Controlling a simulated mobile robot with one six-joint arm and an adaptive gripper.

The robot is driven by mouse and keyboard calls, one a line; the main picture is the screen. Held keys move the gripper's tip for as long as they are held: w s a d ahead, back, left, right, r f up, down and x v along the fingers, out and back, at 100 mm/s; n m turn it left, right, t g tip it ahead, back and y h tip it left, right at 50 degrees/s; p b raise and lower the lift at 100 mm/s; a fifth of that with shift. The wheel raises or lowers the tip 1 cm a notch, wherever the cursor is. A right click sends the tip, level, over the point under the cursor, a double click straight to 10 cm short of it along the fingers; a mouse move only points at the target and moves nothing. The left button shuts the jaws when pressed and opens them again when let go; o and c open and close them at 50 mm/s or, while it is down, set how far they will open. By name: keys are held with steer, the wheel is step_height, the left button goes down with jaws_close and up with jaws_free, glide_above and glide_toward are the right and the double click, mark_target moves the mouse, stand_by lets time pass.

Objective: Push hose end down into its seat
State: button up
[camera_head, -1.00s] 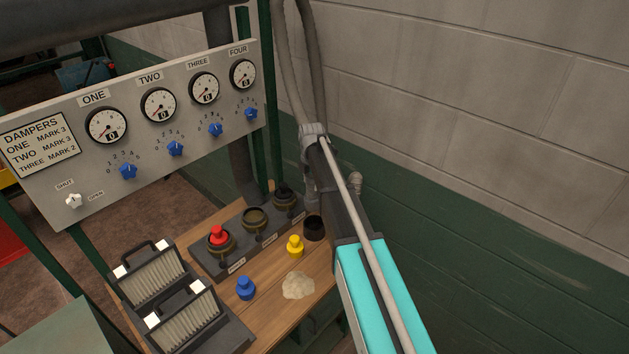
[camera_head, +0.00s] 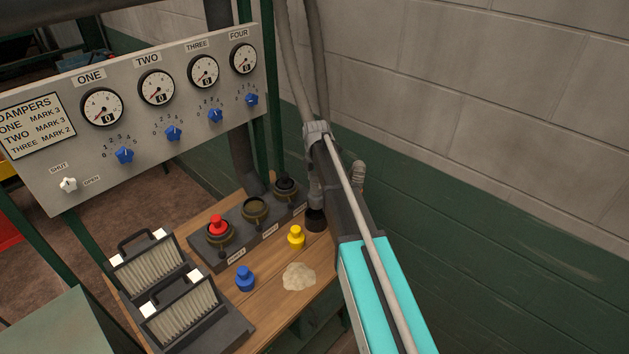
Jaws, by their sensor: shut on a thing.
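My gripper (camera_head: 315,190) points down at the back right of the bench, partly hidden by my own wrist. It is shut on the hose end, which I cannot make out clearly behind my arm. Grey hose (camera_head: 296,60) hangs from above and runs down behind my wrist. A round black cup (camera_head: 315,224), which looks like the seat, stands on the bench right under the gripper. The gripper's lower end overlaps the cup's rim in the picture. I cannot tell whether the hose end touches the cup or is inside it.
A dark block (camera_head: 236,233) with several sockets stands left of the cup; a red plug (camera_head: 218,226) sits in one. Yellow (camera_head: 296,238) and blue (camera_head: 245,279) plugs and a pale heap (camera_head: 299,277) are on the bench. A ribbed grey pipe (camera_head: 358,173) and block wall are close right.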

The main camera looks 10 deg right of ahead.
mark_target(316, 189)
steer(key=shift+f+b, duration=2)
steer(key=shift+f, duration=0.25)
steer(key=shift+f+b, duration=2.15)
steer(key=shift+f, duration=0.05)
stand_by(1.0)
steer(key=o, duration=1.2)
steer(key=shift+o, duration=0.2)
steer(key=shift+r, duration=0.1)
steer(key=shift+w, duration=0.1)
